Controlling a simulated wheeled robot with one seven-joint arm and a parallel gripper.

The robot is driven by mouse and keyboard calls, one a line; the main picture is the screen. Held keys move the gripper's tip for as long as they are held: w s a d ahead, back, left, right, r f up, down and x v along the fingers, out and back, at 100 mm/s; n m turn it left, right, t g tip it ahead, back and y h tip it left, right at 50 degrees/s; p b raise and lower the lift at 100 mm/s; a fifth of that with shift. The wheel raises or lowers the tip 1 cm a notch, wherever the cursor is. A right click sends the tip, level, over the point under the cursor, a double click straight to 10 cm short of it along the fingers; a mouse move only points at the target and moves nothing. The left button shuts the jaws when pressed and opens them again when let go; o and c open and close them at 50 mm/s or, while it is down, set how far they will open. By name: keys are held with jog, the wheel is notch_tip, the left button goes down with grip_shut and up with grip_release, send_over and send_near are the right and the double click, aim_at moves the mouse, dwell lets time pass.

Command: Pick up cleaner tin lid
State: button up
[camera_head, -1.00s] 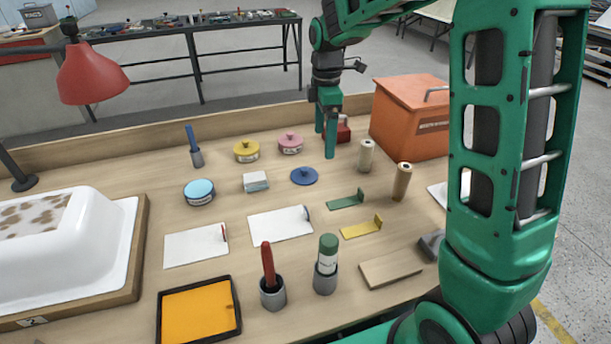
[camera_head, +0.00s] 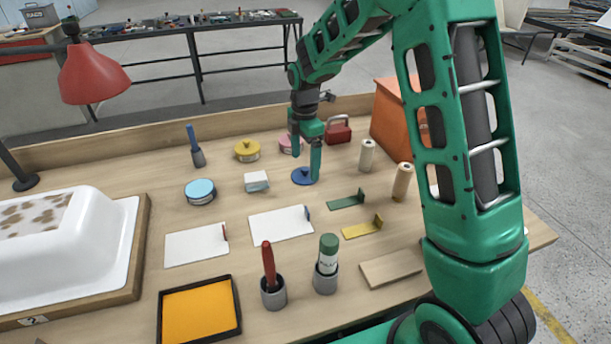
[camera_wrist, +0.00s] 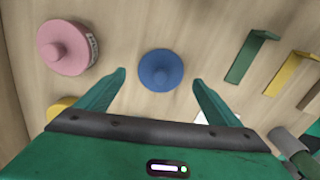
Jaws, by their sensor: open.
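A round dark blue lid with a knob (camera_head: 301,177) lies flat on the workbench. It appears to be the cleaner tin lid. In the wrist view the blue lid (camera_wrist: 161,70) lies between and slightly beyond my open fingertips. My gripper (camera_head: 305,163) is open and empty, pointing down over the lid, with its right finger overlapping the lid's right edge in the head view. The gripper's two green fingers (camera_wrist: 160,80) do not grip anything. A tin with a light blue top (camera_head: 200,191) stands to the left of the lid.
A pink tin (camera_head: 286,144) stands close behind my gripper and a yellow tin (camera_head: 247,151) to its left. A white block (camera_head: 256,181) lies left of the lid.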

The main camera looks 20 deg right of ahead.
aim_at(305, 168)
jog(key=shift+f, duration=1.55)
jog(key=c, duration=1.1)
jog(key=shift+r, duration=0.1)
